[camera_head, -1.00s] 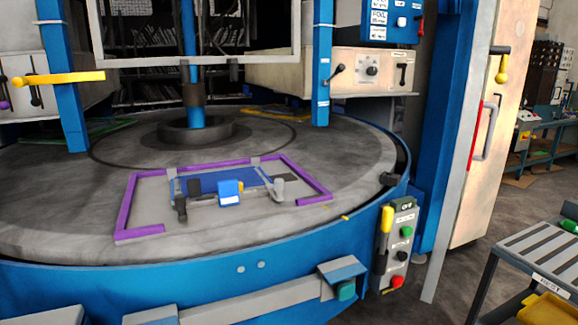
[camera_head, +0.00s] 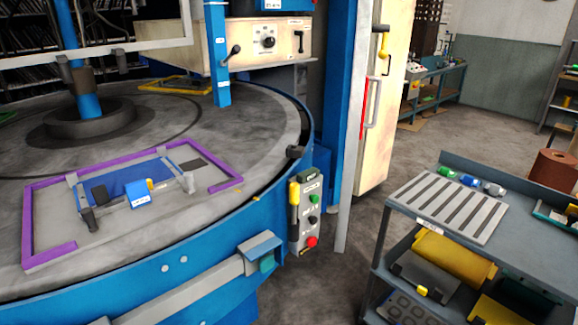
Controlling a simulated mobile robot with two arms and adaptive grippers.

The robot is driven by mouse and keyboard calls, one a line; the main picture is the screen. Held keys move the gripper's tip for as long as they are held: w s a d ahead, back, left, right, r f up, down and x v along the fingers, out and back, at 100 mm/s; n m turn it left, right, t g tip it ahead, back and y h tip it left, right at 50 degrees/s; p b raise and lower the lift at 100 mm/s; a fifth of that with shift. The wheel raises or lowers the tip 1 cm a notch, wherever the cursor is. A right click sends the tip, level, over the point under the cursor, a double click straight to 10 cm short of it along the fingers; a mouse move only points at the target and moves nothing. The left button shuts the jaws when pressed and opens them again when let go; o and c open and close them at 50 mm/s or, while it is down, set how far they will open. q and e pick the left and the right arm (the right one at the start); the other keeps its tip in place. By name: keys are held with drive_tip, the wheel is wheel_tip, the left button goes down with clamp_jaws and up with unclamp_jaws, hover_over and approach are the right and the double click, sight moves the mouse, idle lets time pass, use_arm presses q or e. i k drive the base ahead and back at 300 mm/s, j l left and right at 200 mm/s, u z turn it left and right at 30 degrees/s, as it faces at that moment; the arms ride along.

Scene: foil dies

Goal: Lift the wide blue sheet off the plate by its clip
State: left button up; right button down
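The wide blue sheet (camera_head: 176,157) lies flat on a grey plate (camera_head: 60,222) on the big round table at the left. A blue block-like clip (camera_head: 138,193) with a white label sits at the sheet's near edge and hides part of it. Dark and grey metal pieces stand beside the clip, and a small yellow part touches it. A purple frame (camera_head: 210,150) runs around parts of the plate's edge. Neither of my grippers is in view, and nothing is seen holding the clip.
A round grey table (camera_head: 250,130) with a blue rim fills the left. A control box (camera_head: 307,215) with buttons hangs on its rim. A blue post (camera_head: 217,60) stands behind. A cart (camera_head: 400,215) with a slotted top and yellow rolls stands at the right. Floor between is clear.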

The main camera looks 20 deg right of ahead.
sight(99, 190)
drive_tip(key=u, duration=0.2)
drive_tip(key=i+l+u, duration=0.15)
drive_tip(key=u, duration=0.25)
drive_tip(key=i+l+u, duration=0.25)
drive_tip(key=u, duration=0.15)
drive_tip(key=i+l+u, duration=0.25)
drive_tip(key=u, duration=0.15)
